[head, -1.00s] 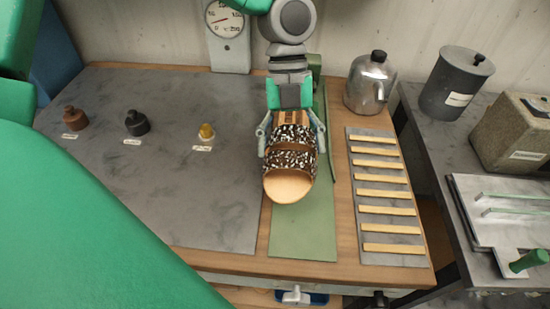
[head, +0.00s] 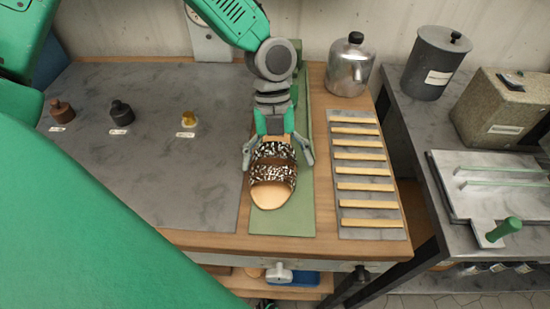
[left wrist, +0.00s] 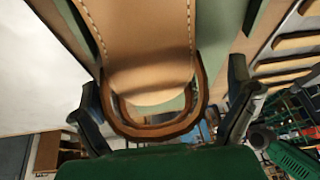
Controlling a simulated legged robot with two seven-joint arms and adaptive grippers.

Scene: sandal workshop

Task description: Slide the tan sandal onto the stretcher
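The tan sandal (head: 271,194) has black-and-white patterned straps and lies on the green mat (head: 295,222), its open toe end towards the front edge. My left gripper (head: 277,155) is open behind the straps, one finger on each side, with a gap to the sandal. In the left wrist view the stitched tan leather (left wrist: 140,45) and a brown curved rim (left wrist: 150,132) show between the spread fingers (left wrist: 165,105). I cannot make out the stretcher for certain; the gripper and straps hide what lies behind. My right gripper is out of view.
A grey slatted board (head: 368,222) lies right of the mat, with a metal pot (head: 350,62) behind it. A side table (head: 415,130) stands at right.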

